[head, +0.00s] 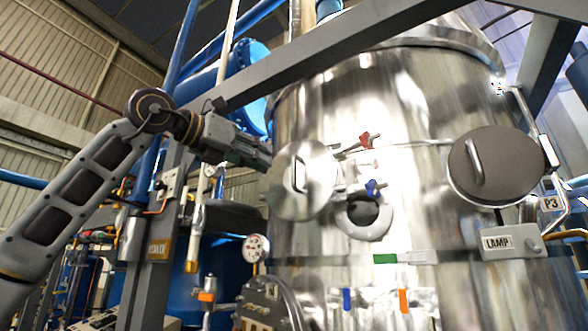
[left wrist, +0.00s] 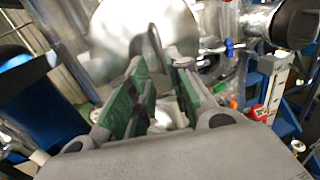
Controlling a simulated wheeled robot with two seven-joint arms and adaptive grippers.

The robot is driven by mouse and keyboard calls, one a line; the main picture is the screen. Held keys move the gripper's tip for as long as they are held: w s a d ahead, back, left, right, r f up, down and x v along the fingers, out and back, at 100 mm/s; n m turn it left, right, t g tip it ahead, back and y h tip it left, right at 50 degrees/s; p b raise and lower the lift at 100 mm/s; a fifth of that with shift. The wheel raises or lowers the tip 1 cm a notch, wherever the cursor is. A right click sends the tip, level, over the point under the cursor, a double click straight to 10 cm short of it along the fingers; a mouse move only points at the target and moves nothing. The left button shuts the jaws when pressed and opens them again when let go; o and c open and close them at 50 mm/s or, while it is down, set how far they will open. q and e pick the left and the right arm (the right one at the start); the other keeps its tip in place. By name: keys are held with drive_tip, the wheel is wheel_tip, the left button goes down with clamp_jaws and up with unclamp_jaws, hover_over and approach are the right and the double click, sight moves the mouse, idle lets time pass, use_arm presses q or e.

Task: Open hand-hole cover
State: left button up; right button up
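A round shiny metal hand-hole cover (head: 316,196) with a small bar handle (head: 298,175) is at the vessel's left side in the head view. A ringed dark opening (head: 361,212) shows at its lower right, so the cover stands beside the opening. My left gripper (head: 262,156) is at the cover's left edge in the head view. In the left wrist view, its green-padded fingers (left wrist: 160,72) are apart, with the handle (left wrist: 155,42) between or just beyond the tips and the cover (left wrist: 130,25) behind. Contact with the handle cannot be told. My right gripper is not in view.
The large steel vessel (head: 430,110) fills the right. A dark round cover (head: 510,165) with a handle sits on it, above a LAMP label (head: 497,243). A grey beam (head: 320,50) crosses above my left arm. A pressure gauge (head: 256,248) stands below the cover.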

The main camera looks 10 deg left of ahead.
sight(294, 182)
use_arm(q)
drive_tip(key=p+x, duration=0.3)
drive_tip(key=x, duration=0.8)
drive_tip(key=shift+w+d+r, duration=0.1)
drive_tip(key=shift+w+d, duration=0.1)
drive_tip(key=shift+w, duration=0.1)
drive_tip(key=c, duration=0.4)
clamp_jaws()
